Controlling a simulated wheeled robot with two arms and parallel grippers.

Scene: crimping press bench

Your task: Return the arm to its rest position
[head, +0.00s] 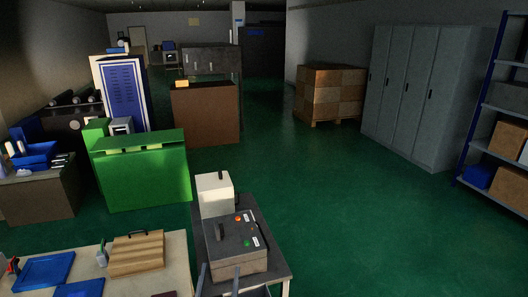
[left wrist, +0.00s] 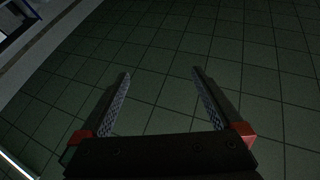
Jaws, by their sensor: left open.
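My left gripper (head: 220,270) shows at the bottom edge of the head view, its two fingers pointing up the picture, just in front of the grey press box. In the left wrist view the left gripper (left wrist: 160,71) has its fingers wide apart with nothing between them; only dark tiled floor (left wrist: 160,45) lies beyond. The grey box (head: 228,258), with a black handle and green, red and orange buttons on top, stands on a small dark table (head: 277,262). My right gripper is in neither view.
A cream block (head: 215,194) stands behind the grey box. A workbench (head: 185,265) at lower left holds a wooden case (head: 136,254) and blue trays (head: 45,271). A green cabinet (head: 145,180) is farther back. Green floor (head: 360,220) is clear to the right.

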